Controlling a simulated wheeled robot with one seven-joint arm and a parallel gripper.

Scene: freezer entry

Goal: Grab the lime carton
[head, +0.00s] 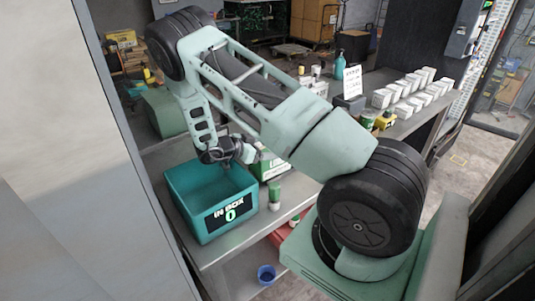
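My gripper (236,160) hangs at the end of my arm, over the back right part of a teal bin. Its fingers are small and dark here, and I cannot tell whether they are open or shut. A green and white carton (272,168) stands on the metal table just right of the gripper, partly hidden by my arm; it may be the lime carton, but its label is not readable. A small green and white cylindrical container (274,194) stands in front of it, right of the bin.
Several white cartons (405,93) stand in rows on the counter at back right, near a teal bottle (340,66). A blue cup (266,275) sits lower down.

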